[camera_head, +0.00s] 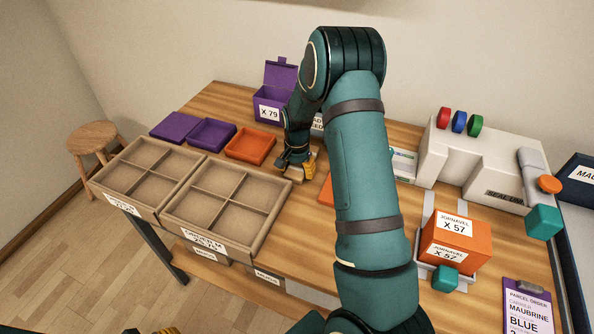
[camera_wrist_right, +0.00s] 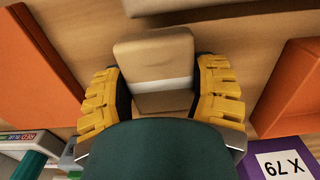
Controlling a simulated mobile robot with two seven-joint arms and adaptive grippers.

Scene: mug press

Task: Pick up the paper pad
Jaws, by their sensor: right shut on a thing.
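The paper pad (camera_wrist_right: 153,52) is a small tan block with a white band around it, seen in the right wrist view. My right gripper (camera_wrist_right: 158,80) has its yellow fingers on both sides of the pad and is shut on it. In the head view the right gripper (camera_head: 297,168) points down at the table beside the orange tray, and my arm hides much of the area behind it. Whether the pad touches the table I cannot tell. Only a yellow bit of my left gripper (camera_head: 160,331) shows at the bottom edge, too little to tell its state.
An orange tray (camera_head: 251,146) and purple trays (camera_head: 211,135) lie left of the right gripper. Two divided cardboard boxes (camera_head: 272,208) stand nearer. A purple X 79 box (camera_head: 271,102) is behind. A white machine (camera_head: 490,150) and orange X 57 box (camera_head: 457,236) stand right.

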